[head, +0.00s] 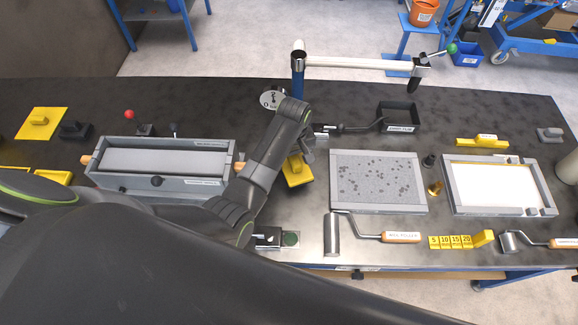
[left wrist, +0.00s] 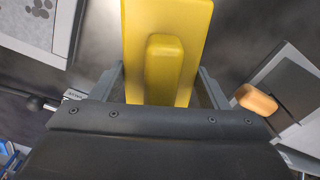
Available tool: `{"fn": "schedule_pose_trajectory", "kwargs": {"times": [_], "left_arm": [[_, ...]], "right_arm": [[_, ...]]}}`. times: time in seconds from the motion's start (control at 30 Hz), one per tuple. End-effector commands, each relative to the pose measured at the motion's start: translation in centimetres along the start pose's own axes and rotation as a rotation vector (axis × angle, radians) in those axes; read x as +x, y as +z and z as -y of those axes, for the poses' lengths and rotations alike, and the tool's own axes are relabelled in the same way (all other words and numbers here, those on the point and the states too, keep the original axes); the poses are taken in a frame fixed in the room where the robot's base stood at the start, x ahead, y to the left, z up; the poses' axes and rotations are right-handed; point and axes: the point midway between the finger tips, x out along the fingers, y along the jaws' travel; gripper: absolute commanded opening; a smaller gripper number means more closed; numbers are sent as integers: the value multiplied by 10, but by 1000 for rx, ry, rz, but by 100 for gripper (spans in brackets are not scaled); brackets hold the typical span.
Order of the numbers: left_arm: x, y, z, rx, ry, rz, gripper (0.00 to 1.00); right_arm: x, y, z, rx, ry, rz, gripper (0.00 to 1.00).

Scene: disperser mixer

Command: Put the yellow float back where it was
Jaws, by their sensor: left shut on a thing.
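A yellow float (head: 299,173) with a raised handle is in my left gripper (head: 303,154), between the grey trough and the speckled panel. In the left wrist view the yellow float (left wrist: 165,25) lies between the two fingers of my left gripper (left wrist: 162,85), with its handle toward the camera. My gripper is shut on it. I cannot tell whether the float touches the bench top. My wrist hides part of it in the head view. My right gripper is not in view.
The grey trough (head: 200,187) stands to the left, the speckled panel (head: 375,178) to the right. Another flat yellow piece with a handle (head: 40,121) lies at far left. A black tray (head: 398,115) and a white-armed post (head: 297,75) stand behind. A roller (head: 332,235) lies in front.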

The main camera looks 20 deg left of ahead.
Motion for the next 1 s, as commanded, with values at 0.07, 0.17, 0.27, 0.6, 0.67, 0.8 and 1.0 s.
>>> {"fn": "schedule_pose_trajectory", "kwargs": {"times": [0.07, 0.17, 0.27, 0.6, 0.67, 0.8, 1.0], "left_arm": [[8, 0, 0, 0, -1, 0, 45], [14, 0, 0, 0, -1, 0, 45], [24, 0, 1, 0, -2, 1, 45], [54, 0, 0, -1, 0, -1, 45], [54, 0, 0, -1, 1, -1, 45], [54, 0, 0, -1, 1, -1, 45], [56, 0, 0, -1, 0, 0, 76]], "right_arm": [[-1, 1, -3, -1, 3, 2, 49], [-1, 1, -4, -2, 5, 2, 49], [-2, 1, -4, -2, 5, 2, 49], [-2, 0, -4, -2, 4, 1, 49], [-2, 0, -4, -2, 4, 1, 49], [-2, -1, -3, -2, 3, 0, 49], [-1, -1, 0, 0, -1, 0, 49]]}}
